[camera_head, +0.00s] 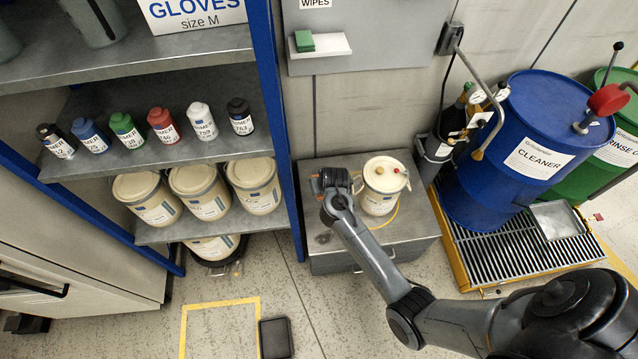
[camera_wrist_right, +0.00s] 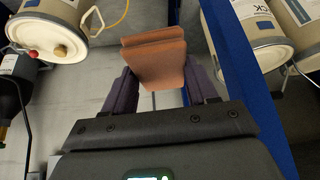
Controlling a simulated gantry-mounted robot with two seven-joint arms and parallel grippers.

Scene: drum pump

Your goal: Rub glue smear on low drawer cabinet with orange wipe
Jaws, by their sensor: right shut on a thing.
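The low drawer cabinet (camera_head: 412,232) stands against the wall in the middle of the head view, with a grey metal top. A small dark patch (camera_head: 323,238) lies near the left front of its top; I cannot tell for sure whether it is the glue smear. My right gripper (camera_head: 328,182) is over the back left part of the cabinet top. It is shut on the orange wipe (camera_wrist_right: 155,65), which is folded and shows clearly between the fingers in the right wrist view. The head view cannot tell whether the wipe touches the cabinet. My left gripper is out of view.
A cream bucket (camera_head: 379,198) with a yellow cord beside it stands on the cabinet, right of my gripper. A blue shelf post (camera_head: 281,130) rises close on the left. A blue cleaner drum (camera_head: 520,130) stands on a grated pallet to the right.

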